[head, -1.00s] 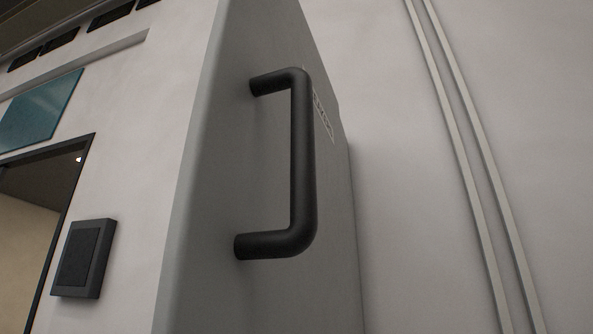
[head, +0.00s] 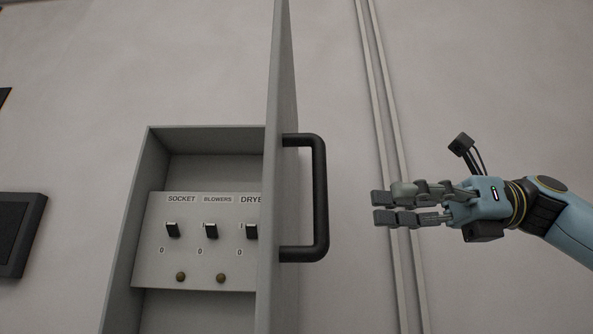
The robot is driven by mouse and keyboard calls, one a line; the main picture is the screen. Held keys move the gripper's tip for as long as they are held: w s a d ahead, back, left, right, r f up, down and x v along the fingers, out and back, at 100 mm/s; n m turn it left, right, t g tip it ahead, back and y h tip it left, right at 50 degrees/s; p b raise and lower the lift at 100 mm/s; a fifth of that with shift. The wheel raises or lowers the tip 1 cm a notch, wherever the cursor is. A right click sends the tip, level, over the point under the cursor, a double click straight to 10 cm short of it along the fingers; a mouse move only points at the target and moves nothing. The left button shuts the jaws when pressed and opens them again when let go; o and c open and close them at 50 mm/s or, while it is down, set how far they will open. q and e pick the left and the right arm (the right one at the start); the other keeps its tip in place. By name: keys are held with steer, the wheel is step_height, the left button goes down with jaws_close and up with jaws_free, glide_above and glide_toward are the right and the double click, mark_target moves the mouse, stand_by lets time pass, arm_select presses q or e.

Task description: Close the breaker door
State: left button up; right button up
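The grey breaker door (head: 286,80) stands open, swung out from the right side of the breaker box (head: 205,140) and seen nearly edge-on. Its black handle (head: 320,195) is on the door's right face. The box interior shows a panel with black switches, labelled SOCKET, BLOWERS and a third label partly hidden by the door. My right gripper (head: 381,207) is to the right of the handle, apart from it, with its fingers pointing left. The fingertips lie close together in this view; I cannot tell whether they are open. My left gripper is not in view.
Two thin vertical conduits (head: 372,60) run along the pale wall (head: 480,60) behind my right gripper. A dark square fixture (head: 18,232) is on the wall at the far left. The space between handle and gripper looks clear.

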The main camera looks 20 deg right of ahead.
steer(key=w+d+r, duration=0.1)
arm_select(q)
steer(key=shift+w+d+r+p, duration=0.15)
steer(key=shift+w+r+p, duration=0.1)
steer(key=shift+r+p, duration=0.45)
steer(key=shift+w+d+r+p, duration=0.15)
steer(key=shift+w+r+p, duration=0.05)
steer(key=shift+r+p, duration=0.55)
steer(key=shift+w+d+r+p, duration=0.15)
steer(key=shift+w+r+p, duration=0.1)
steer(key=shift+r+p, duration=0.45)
arm_select(e)
glide_above(322, 237)
steer(key=shift+w+d+r, duration=0.1)
steer(key=shift+w, duration=0.35)
steer(key=shift+c, duration=0.4)
jaws_close()
steer(key=c, duration=0.7)
jaws_free()
steer(key=o, duration=0.5)
